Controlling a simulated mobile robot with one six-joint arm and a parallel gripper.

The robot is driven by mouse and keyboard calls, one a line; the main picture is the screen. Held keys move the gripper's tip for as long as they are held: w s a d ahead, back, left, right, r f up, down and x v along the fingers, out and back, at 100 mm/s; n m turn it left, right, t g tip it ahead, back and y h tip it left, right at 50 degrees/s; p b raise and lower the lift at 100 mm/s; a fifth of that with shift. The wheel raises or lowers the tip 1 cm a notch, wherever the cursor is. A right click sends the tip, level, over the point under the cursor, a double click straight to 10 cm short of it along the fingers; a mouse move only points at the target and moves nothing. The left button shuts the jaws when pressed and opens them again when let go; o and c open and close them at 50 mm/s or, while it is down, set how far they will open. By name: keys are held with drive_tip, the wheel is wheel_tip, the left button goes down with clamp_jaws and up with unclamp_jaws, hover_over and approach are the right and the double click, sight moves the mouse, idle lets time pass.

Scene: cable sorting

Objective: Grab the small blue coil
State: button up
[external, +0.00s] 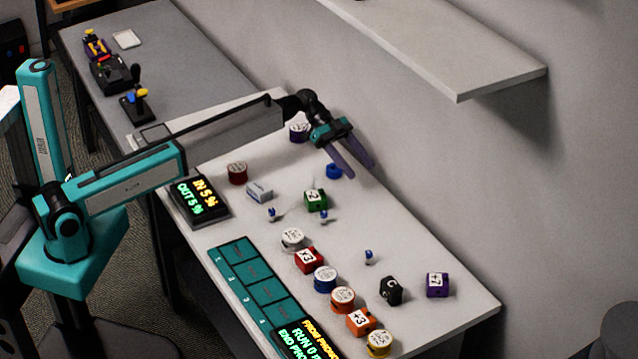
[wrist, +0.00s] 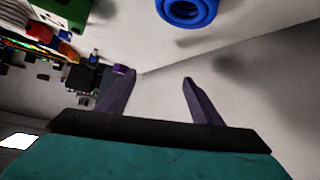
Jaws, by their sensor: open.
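The small blue coil (external: 334,171) lies on the white table near its back edge, close to the wall. In the wrist view the coil (wrist: 187,11) shows as a blue ring at the top, partly cut off by the frame edge. My gripper (external: 361,171) is open, with its two purple fingers apart and nothing between them. In the external view the fingers lie above and around the coil's place in the picture; their height over the table is hard to tell. In the wrist view the fingertips (wrist: 158,74) are apart from the coil.
A green cube (external: 316,200) sits just in front of the coil. A purple-and-white spool (external: 299,131) stands behind it to the left. A dark red spool (external: 237,172) and a grey block (external: 259,192) lie left. A shelf (external: 440,55) hangs on the wall above. Several spools and cubes line the front.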

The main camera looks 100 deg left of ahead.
drive_tip(key=s+a, duration=0.4)
drive_tip(key=s, duration=0.2)
drive_tip(key=s+a+m+h, duration=0.1)
drive_tip(key=s+a, duration=0.3)
drive_tip(key=s, duration=0.3)
drive_tip(key=s+a+m, duration=0.1)
drive_tip(key=s+a, duration=0.3)
drive_tip(key=s, duration=0.2)
drive_tip(key=shift+s+a+r+t, duration=0.1)
drive_tip(key=shift+s+t, duration=0.15)
drive_tip(key=shift+t, duration=0.15)
drive_tip(key=shift+w, duration=0.1)
drive_tip(key=p, duration=0.2)
approach(331, 165)
drive_tip(key=x, duration=0.4)
drive_tip(key=shift+w+r, duration=0.1)
drive_tip(key=shift+r, duration=0.05)
drive_tip(key=shift+w, duration=0.1)
drive_tip(key=shift+p+x, duration=0.7)
drive_tip(key=shift+x, duration=1.95)
drive_tip(key=shift+f, duration=0.25)
drive_tip(key=shift+c, duration=0.3)
